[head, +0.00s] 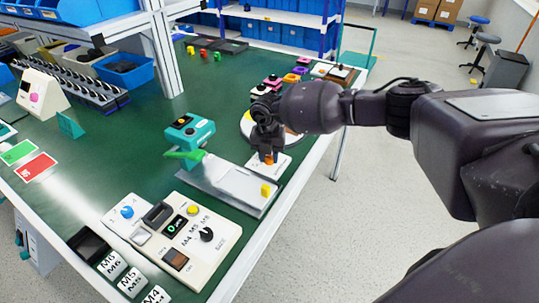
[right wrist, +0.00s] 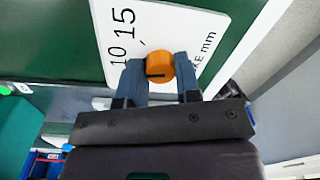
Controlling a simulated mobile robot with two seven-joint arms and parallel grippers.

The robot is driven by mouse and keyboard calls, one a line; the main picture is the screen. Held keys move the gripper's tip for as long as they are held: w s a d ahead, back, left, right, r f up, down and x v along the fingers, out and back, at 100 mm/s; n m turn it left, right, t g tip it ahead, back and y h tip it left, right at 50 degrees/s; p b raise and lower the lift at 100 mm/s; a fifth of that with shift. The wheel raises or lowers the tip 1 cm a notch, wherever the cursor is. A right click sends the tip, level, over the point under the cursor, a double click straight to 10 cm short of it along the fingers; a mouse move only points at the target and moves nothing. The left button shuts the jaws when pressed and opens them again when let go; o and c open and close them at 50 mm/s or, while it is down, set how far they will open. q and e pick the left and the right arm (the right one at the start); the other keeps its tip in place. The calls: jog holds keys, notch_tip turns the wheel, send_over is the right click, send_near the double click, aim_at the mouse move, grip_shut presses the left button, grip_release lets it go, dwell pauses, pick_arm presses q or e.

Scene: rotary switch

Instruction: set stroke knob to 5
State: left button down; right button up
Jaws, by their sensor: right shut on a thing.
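The stroke knob is a small orange round knob (right wrist: 160,67) on a white plate (right wrist: 185,22) that reads 10, 15 and "KE mm" in the right wrist view. The 5 mark does not show. My right gripper (right wrist: 160,78) is shut on the knob, one finger on each side. In the head view the right gripper (head: 268,152) reaches down onto the orange knob (head: 269,161), at the right edge of the green bench. My left gripper is not in view.
Close by is a grey metal plate (head: 225,187) with a teal device (head: 188,132) and a yellow block (head: 266,190). A beige control panel (head: 215,250) with a black knob stands nearer. A round turntable with coloured parts lies behind the gripper.

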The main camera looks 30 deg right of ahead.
jog(key=shift+n, duration=1.2)
jog(key=n, duration=0.3)
jog(key=shift+p, duration=0.35)
jog(key=shift+n, duration=0.7)
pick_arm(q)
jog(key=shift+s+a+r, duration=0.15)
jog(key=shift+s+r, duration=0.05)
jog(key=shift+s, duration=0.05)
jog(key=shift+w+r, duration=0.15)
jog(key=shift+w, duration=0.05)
pick_arm(e)
jog(key=shift+n, duration=0.3)
jog(key=o, duration=0.9)
